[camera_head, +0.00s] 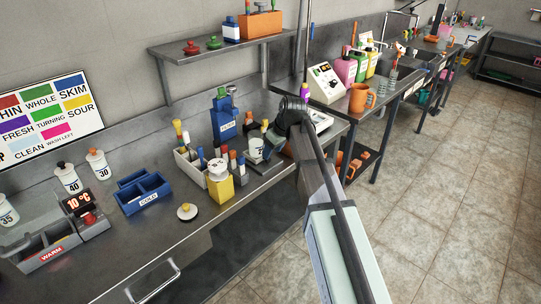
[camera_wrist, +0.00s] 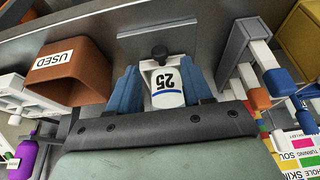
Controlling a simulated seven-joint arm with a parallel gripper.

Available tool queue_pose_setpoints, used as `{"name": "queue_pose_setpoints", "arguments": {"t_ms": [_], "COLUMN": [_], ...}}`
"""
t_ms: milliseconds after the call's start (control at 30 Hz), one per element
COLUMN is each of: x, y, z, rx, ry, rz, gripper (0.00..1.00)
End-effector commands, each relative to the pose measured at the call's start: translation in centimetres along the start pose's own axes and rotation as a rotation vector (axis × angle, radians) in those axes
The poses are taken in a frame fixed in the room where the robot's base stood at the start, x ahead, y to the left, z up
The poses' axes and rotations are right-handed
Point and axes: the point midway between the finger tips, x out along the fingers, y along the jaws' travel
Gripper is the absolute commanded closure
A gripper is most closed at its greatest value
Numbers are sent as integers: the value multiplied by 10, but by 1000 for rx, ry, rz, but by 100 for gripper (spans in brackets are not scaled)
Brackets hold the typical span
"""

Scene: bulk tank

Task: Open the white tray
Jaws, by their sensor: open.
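A brown box marked USED (camera_wrist: 70,68) is beside my gripper. A yellow container (camera_head: 220,186), a blue tray (camera_head: 147,201) and a round lid (camera_head: 187,211) are on the bench. Bare bench lies toward the front. A shelf (camera_head: 215,47) hangs above.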

Motion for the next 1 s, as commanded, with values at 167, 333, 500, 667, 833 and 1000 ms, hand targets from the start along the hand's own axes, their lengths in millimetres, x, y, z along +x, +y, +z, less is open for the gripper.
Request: {"name": "queue_pose_setpoints", "arguments": {"t_ms": [167, 333, 500, 667, 833, 1000], "x": [-31, -58, -78, -89, -93, -93], "y": [0, 0, 0, 0, 0, 0], "z": [0, 0, 0, 0, 0, 0], "rx": [0, 1, 0, 0, 0, 0], "ry": [1, 1, 0, 0, -1, -1], "rz": [1, 1, 0, 0, -1, -1], "gripper": [50, 50, 50, 50, 50, 50]}}
